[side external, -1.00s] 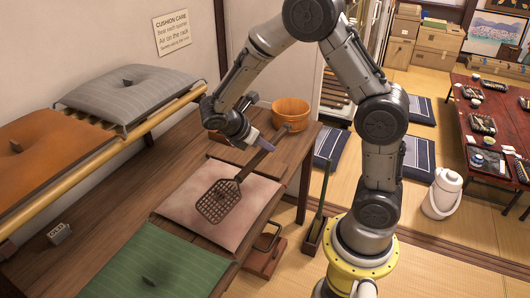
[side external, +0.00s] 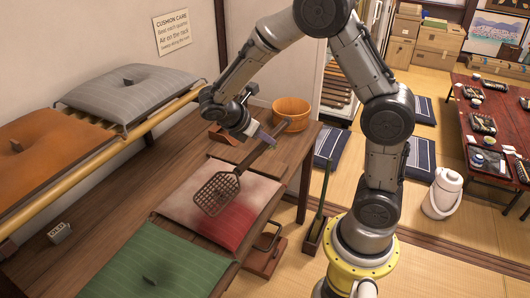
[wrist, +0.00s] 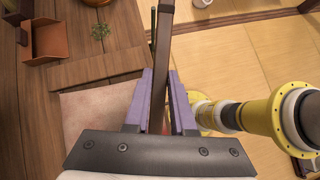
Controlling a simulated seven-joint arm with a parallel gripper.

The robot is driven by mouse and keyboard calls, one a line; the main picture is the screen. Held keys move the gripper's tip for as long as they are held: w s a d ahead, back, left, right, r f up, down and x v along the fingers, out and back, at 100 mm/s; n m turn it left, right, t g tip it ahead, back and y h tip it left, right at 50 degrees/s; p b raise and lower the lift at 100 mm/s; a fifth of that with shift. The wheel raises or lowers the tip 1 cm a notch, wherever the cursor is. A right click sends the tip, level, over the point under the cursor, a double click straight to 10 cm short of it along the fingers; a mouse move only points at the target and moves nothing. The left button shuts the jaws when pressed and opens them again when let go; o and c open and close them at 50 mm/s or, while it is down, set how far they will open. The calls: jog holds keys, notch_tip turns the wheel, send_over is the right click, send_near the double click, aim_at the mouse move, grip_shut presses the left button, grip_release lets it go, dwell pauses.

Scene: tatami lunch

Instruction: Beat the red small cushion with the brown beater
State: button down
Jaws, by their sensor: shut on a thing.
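The small cushion (side external: 238,225) lies on the wooden bench. Its front right part is bright red, while the rest is a dusty pinkish beige. A pale part of it shows in the wrist view (wrist: 92,118). My gripper (side external: 262,137) is shut on the handle of the brown beater (side external: 216,194), whose lattice head hangs over the cushion's left and middle part. I cannot tell for sure whether the head touches it; it looks slightly raised. In the wrist view the handle (wrist: 163,50) runs up from between my purple fingers (wrist: 163,105), and the head is out of sight.
A green cushion (side external: 190,268) lies in front of the red one. Orange (side external: 45,150) and grey (side external: 135,90) cushions rest on the bamboo rack behind. A wooden bucket (side external: 291,116) stands at the bench's far end. A small counter (side external: 59,233) sits at left.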

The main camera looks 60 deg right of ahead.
jog(key=shift+r, duration=0.25)
jog(key=shift+w, duration=0.1)
jog(key=s+d, duration=0.1)
jog(key=d, duration=1.5)
jog(key=shift+s+d+f+m+g, duration=0.3)
jog(key=shift+s, duration=0.1)
